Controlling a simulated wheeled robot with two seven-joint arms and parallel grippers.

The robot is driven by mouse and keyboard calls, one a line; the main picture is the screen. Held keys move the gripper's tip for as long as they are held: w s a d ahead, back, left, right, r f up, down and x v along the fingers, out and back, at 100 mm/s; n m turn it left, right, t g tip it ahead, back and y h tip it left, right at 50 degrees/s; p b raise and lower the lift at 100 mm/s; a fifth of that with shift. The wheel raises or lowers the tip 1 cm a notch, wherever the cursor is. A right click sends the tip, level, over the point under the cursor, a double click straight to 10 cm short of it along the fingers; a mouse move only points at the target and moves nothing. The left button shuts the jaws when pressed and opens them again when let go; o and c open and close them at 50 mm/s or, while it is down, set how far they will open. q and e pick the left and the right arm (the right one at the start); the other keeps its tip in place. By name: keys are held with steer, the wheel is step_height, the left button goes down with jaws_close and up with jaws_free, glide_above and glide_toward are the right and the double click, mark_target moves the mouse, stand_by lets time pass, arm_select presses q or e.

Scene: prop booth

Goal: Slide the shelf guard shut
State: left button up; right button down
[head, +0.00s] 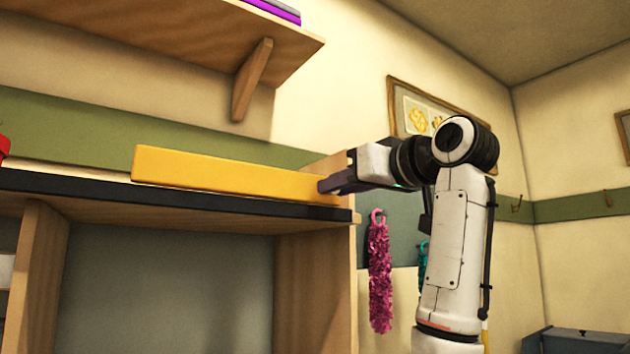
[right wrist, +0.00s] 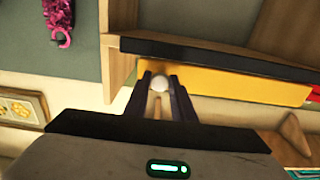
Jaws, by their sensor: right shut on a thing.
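The shelf guard is a long yellow bar (head: 225,174) standing along the black front edge (head: 200,200) of a wooden shelf unit. Its left end stops short of the left part of the shelf, where the edge is bare. My right gripper (head: 325,186) is at the guard's right end. In the right wrist view, the fingers (right wrist: 161,84) are shut on a pale round knob (right wrist: 160,83) in front of the yellow guard (right wrist: 230,84). The fingers partly hide the knob and that end of the guard. My left gripper is not in view.
An upper shelf (head: 180,35) with a wooden bracket (head: 250,82) hangs above the guard. A red thing (head: 4,148) sits at the far left of the black edge. A magenta fluffy strip (head: 379,275) hangs beside the unit. A dark box (head: 580,343) stands low at right.

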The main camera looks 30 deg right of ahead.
steer(key=shift+d+r, duration=0.1)
steer(key=shift+d, duration=0.2)
steer(key=c, duration=1.8)
jaws_free()
steer(key=shift+o, duration=1.4)
steer(key=shift+d, duration=0.2)
steer(key=shift+a, duration=0.15)
steer(key=s+b, duration=0.3)
steer(key=s, duration=0.7)
steer(key=shift+s+d, duration=0.2)
steer(key=shift+d, duration=0.05)
